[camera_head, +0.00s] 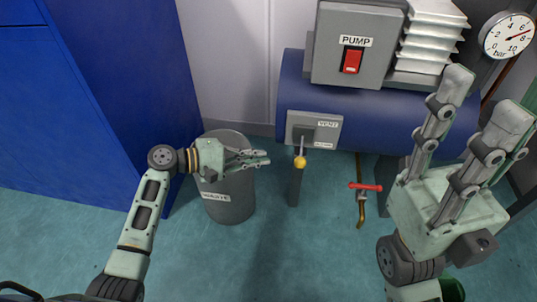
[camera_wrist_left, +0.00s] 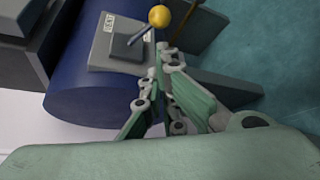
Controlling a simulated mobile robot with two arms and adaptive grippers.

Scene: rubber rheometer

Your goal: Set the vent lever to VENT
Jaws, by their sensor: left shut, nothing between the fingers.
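The vent lever (camera_head: 301,148) is a thin rod with a yellow ball knob (camera_head: 300,163), mounted on a grey plate (camera_head: 330,128) on the blue tank. It points downward, away from the VENT label (camera_head: 328,124) at the plate's upper right. A second, lower label is too small to read. My left gripper (camera_head: 266,157) is shut and empty, just left of the knob and apart from it. In the left wrist view the knob (camera_wrist_left: 159,16) shows beyond the fingertips (camera_wrist_left: 158,62). My right gripper (camera_head: 484,95) is open at the right, fingers spread, with nothing between them.
A grey WASTE bin (camera_head: 228,205) stands below my left gripper. The blue tank (camera_head: 388,122) carries a pump box with a red switch (camera_head: 352,60). A red valve handle (camera_head: 366,187) is at lower right of the lever. A blue cabinet (camera_head: 110,80) stands left.

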